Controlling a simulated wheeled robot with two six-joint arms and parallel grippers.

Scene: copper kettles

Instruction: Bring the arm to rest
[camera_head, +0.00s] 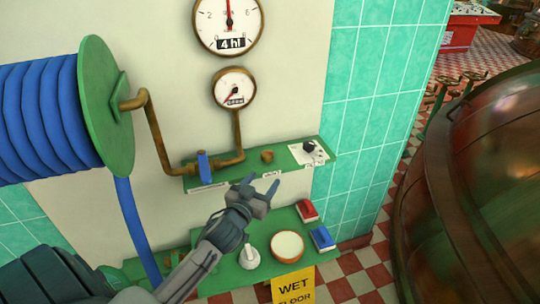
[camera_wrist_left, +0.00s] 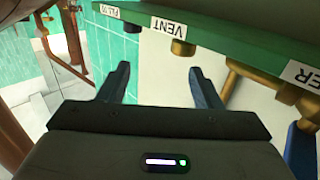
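My left gripper (camera_head: 262,185) is open and empty. It hangs in front of the wall, just below the upper green shelf (camera_head: 230,175) and above the lower green shelf (camera_head: 225,278). In the left wrist view its two fingers (camera_wrist_left: 160,85) stand wide apart with nothing between them. The underside of the upper shelf, with a VENT label (camera_wrist_left: 170,28) and a brass fitting (camera_wrist_left: 183,47), shows beyond the fingers. My right gripper is in neither view.
The upper shelf carries a blue valve handle (camera_head: 204,166) and a dark knob (camera_head: 309,146). A large copper kettle (camera_head: 490,180) stands right.

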